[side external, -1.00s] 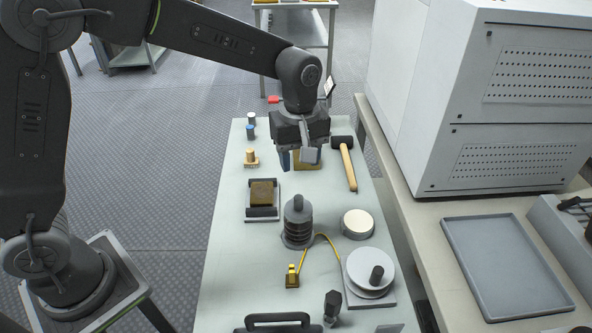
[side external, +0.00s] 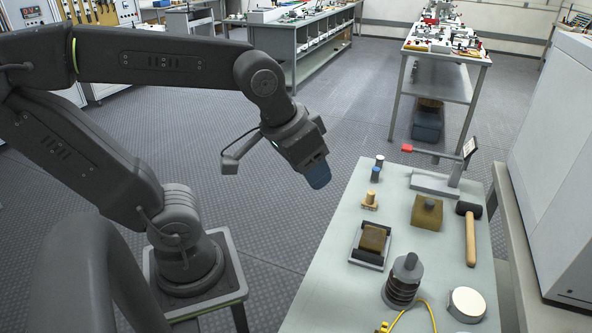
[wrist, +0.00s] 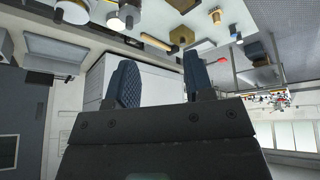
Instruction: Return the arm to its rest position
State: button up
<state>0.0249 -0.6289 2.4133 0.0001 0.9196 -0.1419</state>
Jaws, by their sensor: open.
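My gripper (side external: 318,174) hangs over the floor left of the workbench, tilted down to the right, clear of everything on the bench. In the side external view its blue fingers overlap, so the gap is hidden. In the wrist view my gripper (wrist: 161,78) shows two blue ribbed fingers apart, with nothing between them. My arm is folded back closer to its base than before.
The bench (side external: 335,262) carries a brown block with a knob (side external: 427,212), a mallet (side external: 470,235), a block in a dark holder (side external: 372,242), a ribbed dark cylinder (side external: 404,280) and a round white-topped piece (side external: 467,303). Open floor (side external: 275,235) lies between my base and the bench.

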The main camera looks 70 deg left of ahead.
jog(key=shift+s+a+f+m+t, duration=0.2)
jog(key=shift+s+m, duration=0.15)
jog(key=shift+s, duration=0.2)
jog(key=shift+s+a+f+m+t, duration=0.15)
jog(key=shift+s+m, duration=0.2)
jog(key=shift+s, duration=0.2)
jog(key=shift+d, duration=0.1)
dwell(0.5)
